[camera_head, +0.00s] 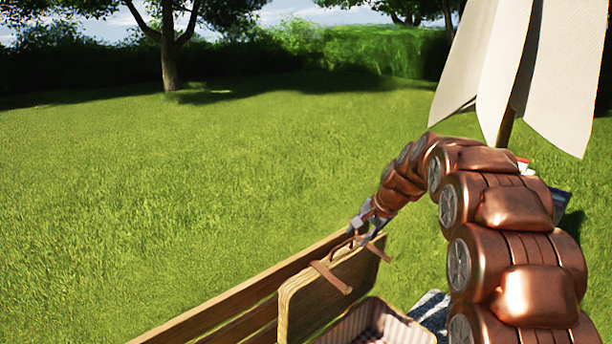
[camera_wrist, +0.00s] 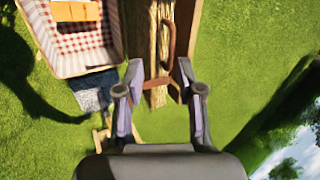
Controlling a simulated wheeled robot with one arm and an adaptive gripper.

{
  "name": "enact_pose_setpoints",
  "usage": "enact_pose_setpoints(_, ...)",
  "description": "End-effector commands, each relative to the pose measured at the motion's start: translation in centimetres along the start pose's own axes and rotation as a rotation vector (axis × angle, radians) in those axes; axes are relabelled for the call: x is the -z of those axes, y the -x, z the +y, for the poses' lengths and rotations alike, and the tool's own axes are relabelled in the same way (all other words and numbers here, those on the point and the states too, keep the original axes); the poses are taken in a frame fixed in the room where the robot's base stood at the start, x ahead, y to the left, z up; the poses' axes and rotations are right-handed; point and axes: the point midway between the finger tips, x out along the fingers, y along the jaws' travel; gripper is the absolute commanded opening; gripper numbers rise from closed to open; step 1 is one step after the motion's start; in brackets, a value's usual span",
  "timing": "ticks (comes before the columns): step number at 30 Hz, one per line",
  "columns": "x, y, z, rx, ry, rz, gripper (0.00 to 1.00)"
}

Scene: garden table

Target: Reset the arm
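My gripper (camera_head: 370,224) is at the end of my copper-coloured arm, beside the top edge of the raised wooden basket lid (camera_head: 318,302). In the wrist view my gripper (camera_wrist: 160,72) is open, with its two fingers apart. The lid's brown handle (camera_wrist: 168,40) lies just ahead of and partly between the fingertips in that view. I cannot tell whether a finger touches it. Nothing is seen clamped.
The open basket has a checkered lining (camera_wrist: 88,40) and holds an orange-tan block (camera_wrist: 75,11). A wooden bench (camera_head: 215,312) runs behind the lid. A folded cream parasol (camera_head: 550,70) stands at the right, beyond my arm. Open lawn (camera_head: 170,200) lies to the left.

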Motion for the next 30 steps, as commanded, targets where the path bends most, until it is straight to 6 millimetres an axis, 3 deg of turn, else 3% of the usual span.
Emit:
enact_pose_setpoints(3, -3.5, 1.6, 1.6, -0.047, 0.070, -0.025, 0.37)
enact_pose_setpoints(14, -13.3, 5.8, 8.0, -0.191, 0.283, -0.110, 0.37)
enact_pose_setpoints(30, -26.1, 11.7, 21.1, -0.394, 0.598, -0.257, 0.37)
